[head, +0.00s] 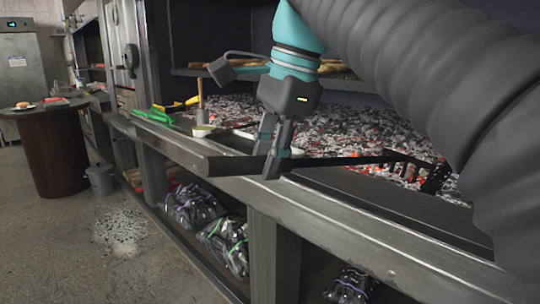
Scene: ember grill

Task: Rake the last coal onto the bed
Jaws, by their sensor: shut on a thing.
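My gripper (276,166) is shut on the dark handle of a rake (335,161) above the front ledge of the grill. The thick end of the handle sticks out to the left of the fingers. The thin shaft runs right to a dark toothed head (434,178), which is over or on the right part of the coal bed (345,128); I cannot tell whether its teeth touch coals. The bed holds grey ash and black lumps with glowing orange spots. I cannot single out one last coal.
The metal front ledge (330,218) runs along the grill. A green tool (152,116) and a small pale cup (203,130) are at its left. Bagged charcoal (192,205) sits on the lower shelf. A round table (50,150) and bucket (101,180) stand left.

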